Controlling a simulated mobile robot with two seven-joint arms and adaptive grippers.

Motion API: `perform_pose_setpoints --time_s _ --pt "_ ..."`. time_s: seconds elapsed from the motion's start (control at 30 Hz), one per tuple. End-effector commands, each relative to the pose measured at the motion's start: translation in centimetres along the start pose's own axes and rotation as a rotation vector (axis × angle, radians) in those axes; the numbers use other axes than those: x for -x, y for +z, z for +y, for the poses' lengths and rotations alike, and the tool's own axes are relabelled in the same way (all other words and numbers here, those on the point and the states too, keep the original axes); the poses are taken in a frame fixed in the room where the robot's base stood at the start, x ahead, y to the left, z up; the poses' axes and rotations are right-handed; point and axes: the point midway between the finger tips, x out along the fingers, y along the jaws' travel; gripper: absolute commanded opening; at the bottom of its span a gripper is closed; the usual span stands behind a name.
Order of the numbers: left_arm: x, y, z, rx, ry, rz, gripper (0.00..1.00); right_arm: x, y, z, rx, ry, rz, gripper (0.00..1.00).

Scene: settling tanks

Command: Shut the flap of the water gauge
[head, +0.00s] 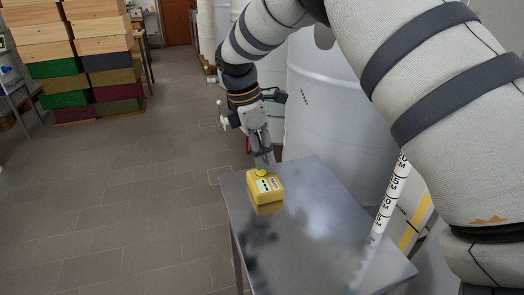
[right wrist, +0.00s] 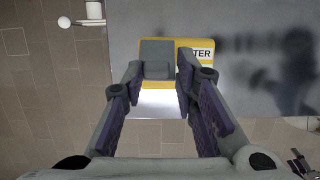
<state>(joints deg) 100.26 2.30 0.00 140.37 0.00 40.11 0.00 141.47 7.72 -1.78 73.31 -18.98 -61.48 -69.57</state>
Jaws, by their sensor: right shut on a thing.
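The water gauge (head: 265,190) is a small yellow box near the far left end of the grey metal table. My right gripper (head: 264,163) reaches down onto the gauge from above. Its fingertips (right wrist: 158,75) sit on either side of the grey flap and are shut on it. The flap's exact angle is hard to tell. My left gripper is out of view.
The metal table (head: 310,240) is otherwise mostly bare. A white marked staff (head: 391,195) stands at its right side. A large white tank (head: 325,105) stands behind the table. Stacked wooden boxes (head: 100,70) stand far left, with open tiled floor between.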

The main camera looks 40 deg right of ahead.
Motion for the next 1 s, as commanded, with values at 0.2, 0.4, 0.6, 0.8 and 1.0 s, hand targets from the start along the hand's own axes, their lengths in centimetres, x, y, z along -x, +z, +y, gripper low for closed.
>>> perform_pose_setpoints --time_s 0.2,0.4,0.6,0.8,1.0 --pt "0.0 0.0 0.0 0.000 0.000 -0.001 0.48 -0.1 0.0 0.0 0.000 -0.003 0.001 0.00" --pt "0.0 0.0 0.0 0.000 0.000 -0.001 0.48 -0.1 0.0 0.0 0.000 -0.002 0.001 0.42" --pt "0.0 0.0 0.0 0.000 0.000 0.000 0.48 0.0 0.0 0.0 0.000 -0.001 0.001 0.42" --pt "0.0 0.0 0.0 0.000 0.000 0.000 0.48 3.7 0.0 0.1 -0.001 0.006 0.003 0.42" --pt "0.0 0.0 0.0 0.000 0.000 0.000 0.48 9.0 0.0 0.1 0.000 0.004 0.002 0.42"
